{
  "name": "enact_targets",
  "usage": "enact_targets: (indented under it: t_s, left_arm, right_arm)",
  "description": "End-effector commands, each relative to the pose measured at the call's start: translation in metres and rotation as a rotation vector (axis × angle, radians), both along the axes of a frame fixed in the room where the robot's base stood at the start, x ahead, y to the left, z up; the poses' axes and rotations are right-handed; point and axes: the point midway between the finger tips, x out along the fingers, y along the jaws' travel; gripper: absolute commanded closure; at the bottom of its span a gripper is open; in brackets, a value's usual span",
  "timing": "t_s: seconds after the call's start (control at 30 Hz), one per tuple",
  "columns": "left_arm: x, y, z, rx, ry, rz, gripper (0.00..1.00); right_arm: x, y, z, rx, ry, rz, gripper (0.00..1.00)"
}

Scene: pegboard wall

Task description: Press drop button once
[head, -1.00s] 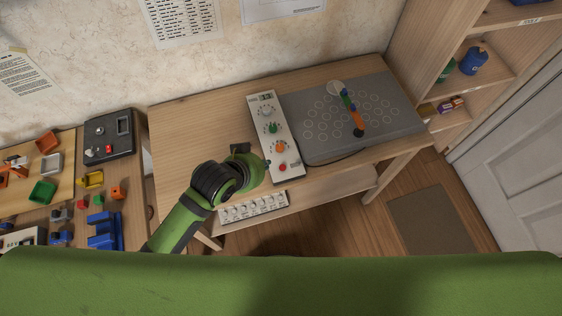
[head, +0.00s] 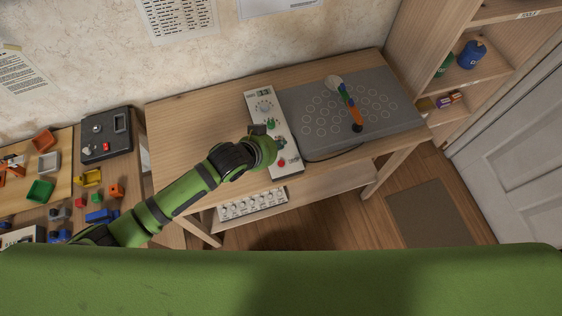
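A white control panel (head: 291,152) lies on the wooden table, along the left edge of a grey board. It carries a pale dial (head: 264,107), a green knob (head: 271,125) and a red button (head: 282,162) near its front end; any label is too small to read. My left gripper (head: 272,145) is over the panel's left edge, up and left of the red button. The wrist hides most of its fingers and the orange knob, so I cannot tell whether it is open or touching anything. My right gripper is not in view.
The grey board (head: 392,126) has rings and a small jointed coloured arm (head: 346,104). A strip of knobs (head: 252,204) sits on the lower shelf. The main table's left part is clear.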

Motion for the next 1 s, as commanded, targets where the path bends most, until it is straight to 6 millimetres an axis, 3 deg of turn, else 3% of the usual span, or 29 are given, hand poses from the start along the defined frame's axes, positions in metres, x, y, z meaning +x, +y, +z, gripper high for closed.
enact_targets:
  t_s: [0.53,0.73,1.0]
  left_arm:
    - [0.0,0.0,-0.066,0.0,-0.001,-0.001,1.0]
    - [0.0,0.0,-0.082,0.001,0.0,0.001,1.0]
    - [0.0,0.0,-0.084,0.001,-0.001,0.0,1.0]
  right_arm:
    - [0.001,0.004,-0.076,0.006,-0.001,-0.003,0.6]
    - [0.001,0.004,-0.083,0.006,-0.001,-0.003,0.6]
    - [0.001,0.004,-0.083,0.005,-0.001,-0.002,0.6]
